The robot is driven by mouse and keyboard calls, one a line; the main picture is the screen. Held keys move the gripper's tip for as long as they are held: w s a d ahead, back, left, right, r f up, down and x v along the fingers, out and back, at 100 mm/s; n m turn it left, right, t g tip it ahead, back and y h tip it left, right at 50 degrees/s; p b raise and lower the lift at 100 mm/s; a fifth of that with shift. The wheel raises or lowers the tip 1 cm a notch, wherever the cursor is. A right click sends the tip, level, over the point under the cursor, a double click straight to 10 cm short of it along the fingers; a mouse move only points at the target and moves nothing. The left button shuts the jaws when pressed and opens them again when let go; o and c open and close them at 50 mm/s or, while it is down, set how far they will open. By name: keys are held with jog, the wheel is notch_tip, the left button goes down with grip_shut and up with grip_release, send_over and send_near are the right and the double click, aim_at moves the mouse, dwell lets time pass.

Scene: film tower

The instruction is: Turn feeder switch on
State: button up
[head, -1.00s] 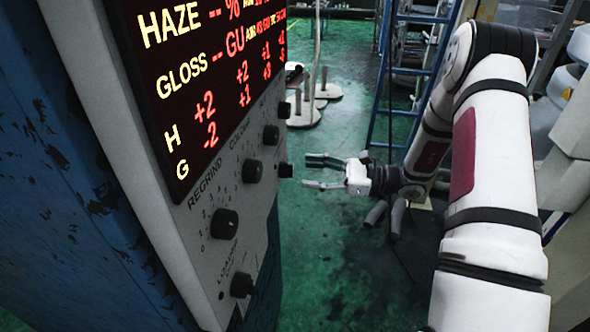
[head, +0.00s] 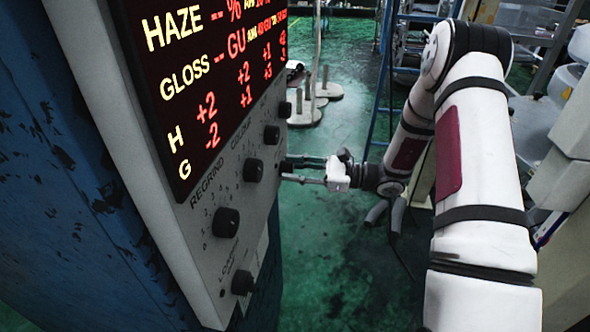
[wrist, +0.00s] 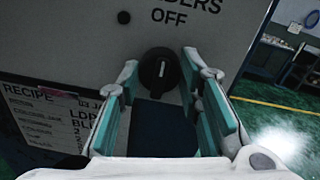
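The feeder switch is a round black knob (wrist: 158,75) on a grey panel, below lettering ending in "DERS" and the word "OFF" in the wrist view. Its white pointer mark stands nearly upright, toward "OFF". My gripper (wrist: 160,88) is open, with one finger on each side of the knob in the picture. I cannot tell whether the fingers touch it.
The panel face (head: 215,255) carries several other black knobs, including the regrind knob (head: 226,222), below a red and yellow display (head: 215,80). A recipe sheet (wrist: 50,120) hangs left of the switch. A blue ladder (head: 383,90) stands behind my arm.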

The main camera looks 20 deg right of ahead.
jog(key=shift+m, duration=0.3)
jog(key=shift+f+m+t, duration=0.15)
jog(key=shift+m+t, duration=0.25)
jog(key=shift+m, duration=8.4)
jog(key=o, duration=1.2)
jog(key=shift+c, duration=0.2)
jog(key=shift+d, duration=0.15)
jog(key=v, duration=1.1)
jog(key=shift+s+d, duration=0.2)
jog(key=shift+d, duration=0.15)
